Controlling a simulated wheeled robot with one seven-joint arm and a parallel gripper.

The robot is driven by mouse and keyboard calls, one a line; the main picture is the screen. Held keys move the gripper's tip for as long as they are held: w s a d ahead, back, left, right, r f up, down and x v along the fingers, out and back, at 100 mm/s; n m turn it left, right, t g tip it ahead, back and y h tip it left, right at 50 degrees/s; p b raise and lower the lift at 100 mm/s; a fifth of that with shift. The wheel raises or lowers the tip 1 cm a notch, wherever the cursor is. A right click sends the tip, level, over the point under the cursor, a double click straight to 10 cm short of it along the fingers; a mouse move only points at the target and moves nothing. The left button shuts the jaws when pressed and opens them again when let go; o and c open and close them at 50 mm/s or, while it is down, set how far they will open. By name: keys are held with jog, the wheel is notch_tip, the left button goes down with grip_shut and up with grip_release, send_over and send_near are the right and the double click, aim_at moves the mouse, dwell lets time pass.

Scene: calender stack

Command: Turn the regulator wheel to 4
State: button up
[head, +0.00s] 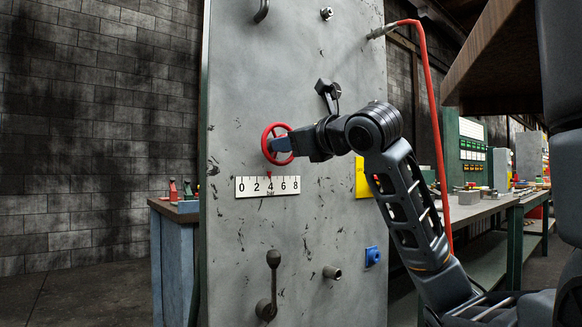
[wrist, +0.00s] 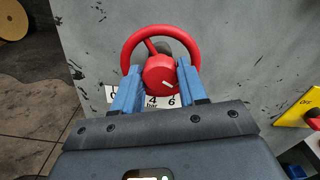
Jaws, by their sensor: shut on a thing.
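The red regulator wheel (head: 276,127) sits on the grey panel, above a white scale plate (head: 267,192) marked 0, 2, 4, 6, 8 and "bar". A small red pointer (head: 268,174) stands at the plate's top edge, at about the 4. My gripper (head: 280,146) is at the wheel. In the wrist view, the blue fingers of my gripper (wrist: 160,74) are shut on the wheel (wrist: 158,29), one on each side of its red hub (wrist: 160,80). The hub has a white mark. The fingers and hub hide part of the scale plate (wrist: 168,101) there.
A black lever (head: 273,275) and a pipe stub (head: 332,272) stick out of the panel (head: 235,235) below the scale. A red hose (head: 435,120) hangs at the right. A yellow sign (head: 362,180) and a blue fitting (head: 373,256) are near my arm.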

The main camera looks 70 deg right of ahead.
jog(key=shift+f+n+b, duration=0.1)
jog(key=shift+n+b, duration=1.15)
jog(key=shift+n, duration=1.15)
jog(key=shift+w+n, duration=0.1)
jog(key=shift+n, duration=0.2)
jog(key=o, duration=1.1)
jog(key=shift+c, duration=0.2)
jog(key=shift+a, duration=0.1)
